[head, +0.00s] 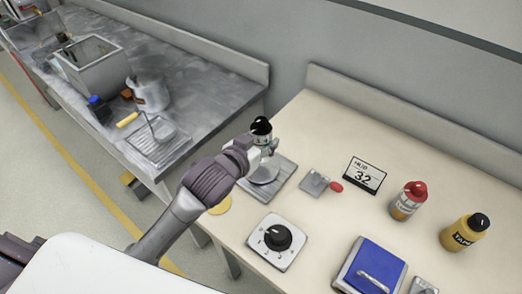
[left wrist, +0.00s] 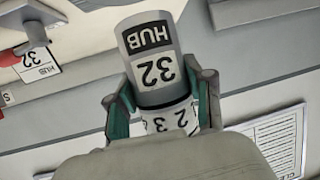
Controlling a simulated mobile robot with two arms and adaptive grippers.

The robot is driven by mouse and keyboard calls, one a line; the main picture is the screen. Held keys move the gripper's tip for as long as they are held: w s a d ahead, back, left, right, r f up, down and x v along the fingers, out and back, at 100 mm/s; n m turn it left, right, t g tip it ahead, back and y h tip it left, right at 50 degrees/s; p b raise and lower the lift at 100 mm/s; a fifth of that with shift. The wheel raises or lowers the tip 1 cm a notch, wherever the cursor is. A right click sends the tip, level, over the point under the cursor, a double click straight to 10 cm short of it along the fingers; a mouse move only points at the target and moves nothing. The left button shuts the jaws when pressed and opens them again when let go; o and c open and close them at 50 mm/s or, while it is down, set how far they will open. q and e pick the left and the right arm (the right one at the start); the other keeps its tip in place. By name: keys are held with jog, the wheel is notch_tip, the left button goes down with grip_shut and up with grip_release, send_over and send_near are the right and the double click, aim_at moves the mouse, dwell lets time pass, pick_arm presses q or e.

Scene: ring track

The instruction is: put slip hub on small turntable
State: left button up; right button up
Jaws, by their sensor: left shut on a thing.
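The slip hub (left wrist: 158,75) is a grey cylinder with a black HUB label and the number 32. In the left wrist view a white band with numerals shows at its lower part between the fingers. In the head view its dark top (head: 261,127) sticks up above my left gripper (head: 264,145). My left gripper is shut on the hub. A grey square base with a pale round disc (head: 266,175), which looks like the small turntable, is just below the gripper in the head view. The gripper partly hides it, and I cannot tell the height gap. My right gripper is not in view.
A grey bench is at the left.

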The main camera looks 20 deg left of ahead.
pick_arm(q)
jog(key=shift+f, duration=2)
jog(key=shift+f, duration=0.15)
jog(key=o, duration=1.3)
jog(key=v, duration=1.2)
jog(key=shift+r+p, duration=0.25)
jog(key=shift+p, duration=0.15)
